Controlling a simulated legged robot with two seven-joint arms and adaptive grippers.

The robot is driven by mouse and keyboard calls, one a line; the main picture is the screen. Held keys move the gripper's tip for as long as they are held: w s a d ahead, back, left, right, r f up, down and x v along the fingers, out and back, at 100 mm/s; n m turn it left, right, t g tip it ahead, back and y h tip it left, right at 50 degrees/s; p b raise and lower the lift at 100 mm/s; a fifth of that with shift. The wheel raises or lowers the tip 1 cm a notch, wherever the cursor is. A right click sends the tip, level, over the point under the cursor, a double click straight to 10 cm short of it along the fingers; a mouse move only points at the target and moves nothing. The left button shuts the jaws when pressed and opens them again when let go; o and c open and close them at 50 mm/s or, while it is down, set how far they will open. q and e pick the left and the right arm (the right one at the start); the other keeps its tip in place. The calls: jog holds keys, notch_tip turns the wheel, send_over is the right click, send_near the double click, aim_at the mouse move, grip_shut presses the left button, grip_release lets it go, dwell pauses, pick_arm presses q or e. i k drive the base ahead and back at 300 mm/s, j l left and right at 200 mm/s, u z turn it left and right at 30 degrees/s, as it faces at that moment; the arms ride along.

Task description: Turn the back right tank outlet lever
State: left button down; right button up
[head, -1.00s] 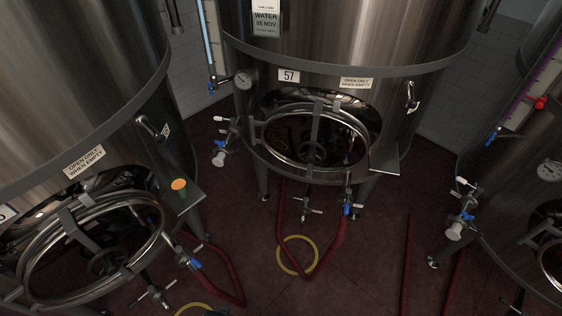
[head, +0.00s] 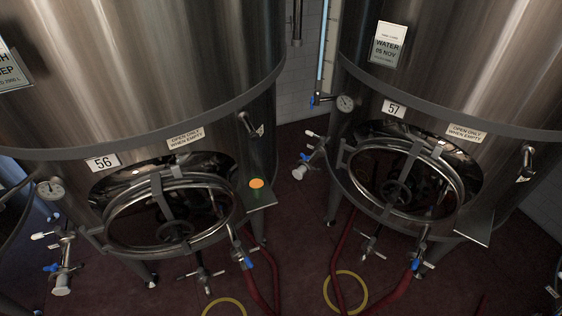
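Tank 57 (head: 455,60) is a tall steel tank on the right. A valve with a blue lever (head: 416,264) hangs under its right front, joined to a red hose. Another valve with a blue lever (head: 305,157) is on its left side. Tank 56 (head: 150,70) stands on the left, with a blue lever (head: 247,262) under its right front and another blue lever (head: 52,267) at its left side. I cannot tell which tank counts as back right. Neither of my grippers is in view.
Red hoses (head: 340,262) and yellow rings (head: 345,290) lie on the dark red floor (head: 300,225). Oval hatches (head: 405,178) stick out from the tank fronts. A small shelf (head: 258,198) with an orange-topped green item (head: 257,184) juts from tank 56.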

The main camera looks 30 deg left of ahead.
aim_at(244, 256)
jog(key=u, duration=1.4)
